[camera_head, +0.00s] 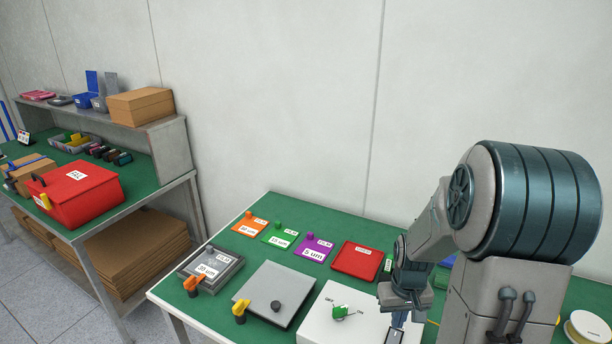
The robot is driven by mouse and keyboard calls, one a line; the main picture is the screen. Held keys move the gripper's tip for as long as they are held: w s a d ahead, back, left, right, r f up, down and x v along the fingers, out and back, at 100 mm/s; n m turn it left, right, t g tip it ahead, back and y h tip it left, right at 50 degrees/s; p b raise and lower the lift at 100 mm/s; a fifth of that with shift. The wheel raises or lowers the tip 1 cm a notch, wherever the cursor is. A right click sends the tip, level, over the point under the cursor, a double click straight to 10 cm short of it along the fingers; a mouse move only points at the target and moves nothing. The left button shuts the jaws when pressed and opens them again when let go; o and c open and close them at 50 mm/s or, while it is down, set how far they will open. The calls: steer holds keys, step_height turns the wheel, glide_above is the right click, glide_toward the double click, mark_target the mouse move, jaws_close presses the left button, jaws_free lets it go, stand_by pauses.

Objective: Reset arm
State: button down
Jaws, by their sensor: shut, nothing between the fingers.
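My arm rises at the right side of the head view and bends down over the green-topped table (222,258). My gripper (395,336) points down at the bottom edge of the view, beside the right side of a white box (318,325). It is shut, and I see nothing held in it. The fingertips are partly cut off by the frame edge.
The white box has a green knob (340,311). Left of it are a grey plate (262,284) and a grey tray (226,270). Orange, green, purple and red (357,261) pieces line the back. A second bench with a red case (84,200) stands left.

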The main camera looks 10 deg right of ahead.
steer(key=s+a+r+t, duration=0.2)
steer(key=s+a+r, duration=0.4)
steer(key=r, duration=0.2)
steer(key=s+a+r+t, duration=0.1)
steer(key=s+a+r, duration=0.5)
steer(key=r, duration=0.3)
steer(key=shift+s+r+n+t+b, duration=0.15)
steer(key=shift+s+n+t+b, duration=0.15)
steer(key=shift+s+n+t, duration=0.1)
